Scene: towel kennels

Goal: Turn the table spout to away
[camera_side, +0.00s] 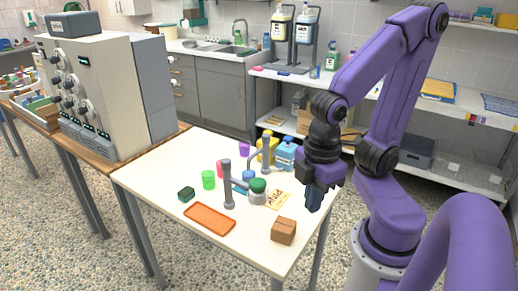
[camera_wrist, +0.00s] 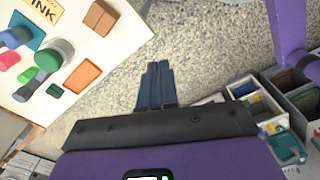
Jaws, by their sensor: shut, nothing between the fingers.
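Two grey spout-like fittings stand on the white table (camera_side: 150,178). The nearer has a green-topped round base (camera_side: 258,190) and a thick grey upright (camera_side: 228,188) to its left. I cannot tell which is the table spout. In the wrist view the green top (camera_wrist: 48,55) and the blue part (camera_wrist: 15,37) show at upper left. My gripper (camera_side: 314,208) is shut and empty, pointing down at the table's right side, apart from both fittings. Its fingers (camera_wrist: 157,66) show together in the wrist view.
A brown box (camera_side: 284,231) and an orange tray (camera_side: 209,219) lie at the table's front. The table's front left is clear.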

